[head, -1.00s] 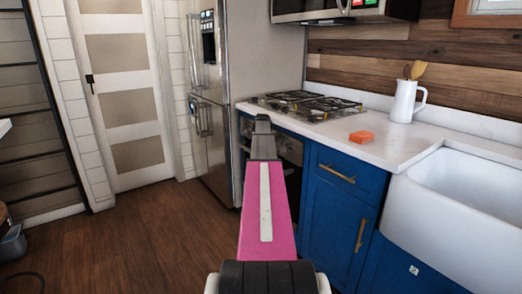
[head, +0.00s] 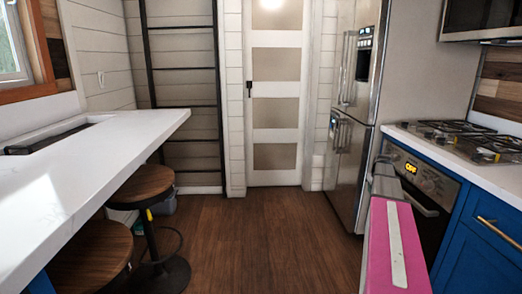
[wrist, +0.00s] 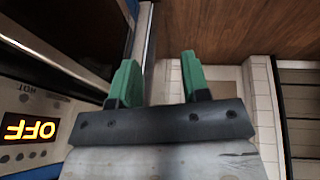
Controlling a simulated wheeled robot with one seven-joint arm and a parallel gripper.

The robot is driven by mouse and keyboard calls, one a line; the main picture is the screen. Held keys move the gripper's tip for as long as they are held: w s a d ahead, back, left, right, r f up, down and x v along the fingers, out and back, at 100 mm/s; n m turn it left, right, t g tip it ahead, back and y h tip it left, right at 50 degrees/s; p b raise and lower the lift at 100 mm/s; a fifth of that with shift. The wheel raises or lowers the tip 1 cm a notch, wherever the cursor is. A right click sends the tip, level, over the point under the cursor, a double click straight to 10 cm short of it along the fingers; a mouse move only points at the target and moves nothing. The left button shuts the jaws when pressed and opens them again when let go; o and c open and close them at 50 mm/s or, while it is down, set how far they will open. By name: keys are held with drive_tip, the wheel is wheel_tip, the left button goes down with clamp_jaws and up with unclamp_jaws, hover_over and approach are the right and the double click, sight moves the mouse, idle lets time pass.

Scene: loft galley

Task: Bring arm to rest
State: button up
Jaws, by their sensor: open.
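My arm shows at the lower right of the head view as a pink link (head: 395,255) with a pale strip, pointing away from me. Its dark far end is in front of the oven (head: 425,185), and I cannot tell whether it touches. In the wrist view my gripper (wrist: 160,80) has two green fingers set well apart. Nothing shows held between them. The oven's lit OFF display (wrist: 28,128) appears upside down at the left of the wrist view.
A steel refrigerator (head: 355,110) stands beyond the arm. A gas cooktop (head: 465,138) and blue cabinets (head: 480,250) are at the right. A white counter (head: 95,160) with wooden stools (head: 145,184) is at the left. The wooden floor (head: 265,240) between is clear, leading to a white door (head: 277,95).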

drive_tip(key=s+a+f+g, duration=0.1)
drive_tip(key=s+a+f, duration=0.25)
drive_tip(key=a, duration=0.45)
drive_tip(key=s+a+f+y, duration=0.1)
drive_tip(key=s+a+f, duration=0.2)
drive_tip(key=s+a, duration=0.35)
drive_tip(key=s+a+f+g, duration=0.1)
drive_tip(key=s+a+f, duration=0.2)
drive_tip(key=a, duration=0.7)
drive_tip(key=s+a+f+g, duration=0.1)
drive_tip(key=s+a+f, duration=0.3)
drive_tip(key=s+a, duration=1)
drive_tip(key=shift+s+a+m+g+y, duration=0.3)
drive_tip(key=shift+s+a+m+g, duration=0.1)
drive_tip(key=shift+s, duration=0.2)
